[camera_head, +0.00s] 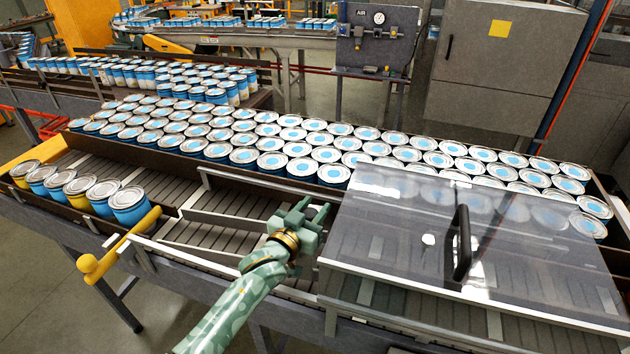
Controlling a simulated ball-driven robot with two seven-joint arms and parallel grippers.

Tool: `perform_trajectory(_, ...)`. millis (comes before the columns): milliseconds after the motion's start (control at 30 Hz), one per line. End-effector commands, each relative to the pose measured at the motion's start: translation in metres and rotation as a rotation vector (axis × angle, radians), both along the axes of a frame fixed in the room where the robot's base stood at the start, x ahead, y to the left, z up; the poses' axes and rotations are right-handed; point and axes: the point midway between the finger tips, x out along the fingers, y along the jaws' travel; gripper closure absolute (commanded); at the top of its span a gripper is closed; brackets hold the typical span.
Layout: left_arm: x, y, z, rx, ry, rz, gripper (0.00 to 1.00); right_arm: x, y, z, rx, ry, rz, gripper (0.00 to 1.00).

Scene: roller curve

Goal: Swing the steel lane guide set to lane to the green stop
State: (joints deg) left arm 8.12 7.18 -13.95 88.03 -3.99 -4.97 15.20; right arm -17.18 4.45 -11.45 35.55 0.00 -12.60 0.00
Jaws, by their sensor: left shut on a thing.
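A thin steel lane guide (228,221) lies across the slatted conveyor lane in the middle left of the head view and runs to the right toward my left gripper. My left gripper (306,213), on a green camouflage arm, is shut at the guide's right end, beside the clear cover. Its fingers hide the part they hold. I cannot make out the green stop. My right gripper is out of view.
A clear cover (400,240) with a black handle (461,245) spans the right side. Rows of blue cans (270,165) fill the lane behind. A yellow bar (125,243) stands at the left beside several cans (100,192). Bare slats (215,240) show between.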

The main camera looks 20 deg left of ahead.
Motion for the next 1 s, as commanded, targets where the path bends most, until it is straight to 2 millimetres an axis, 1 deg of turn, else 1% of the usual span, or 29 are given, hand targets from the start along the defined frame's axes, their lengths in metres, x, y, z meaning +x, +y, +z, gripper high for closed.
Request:
perform_trajectory(33,-0.007,0.001,0.006,0.004,0.0,-0.016,1.0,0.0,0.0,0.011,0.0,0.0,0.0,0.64)
perform_trajectory(100,-0.014,-0.001,0.003,0.002,0.0,-0.034,1.0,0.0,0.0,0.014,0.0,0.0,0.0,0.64)
perform_trajectory(200,-0.017,-0.002,0.002,-0.001,-0.002,-0.042,1.0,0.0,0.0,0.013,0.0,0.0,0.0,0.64)
perform_trajectory(433,-0.017,-0.002,0.001,-0.004,-0.002,-0.042,1.0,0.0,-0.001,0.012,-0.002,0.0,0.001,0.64)
perform_trajectory(467,-0.017,-0.002,0.001,-0.004,-0.002,-0.042,0.58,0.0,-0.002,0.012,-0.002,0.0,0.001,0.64)
perform_trajectory(500,-0.017,-0.002,0.001,-0.004,-0.002,-0.042,0.47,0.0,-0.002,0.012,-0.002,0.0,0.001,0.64)
perform_trajectory(533,-0.017,-0.002,0.001,-0.004,-0.002,-0.042,0.42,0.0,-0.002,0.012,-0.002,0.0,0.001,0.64)
perform_trajectory(833,-0.017,-0.002,0.002,-0.003,-0.002,-0.042,0.42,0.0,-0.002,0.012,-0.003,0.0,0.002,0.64)
perform_trajectory(933,-0.017,-0.002,0.011,-0.002,-0.004,-0.041,0.42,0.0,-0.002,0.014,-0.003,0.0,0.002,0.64)
perform_trajectory(1000,-0.017,-0.002,0.023,0.0,-0.006,-0.042,0.42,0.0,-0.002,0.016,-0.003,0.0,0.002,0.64)
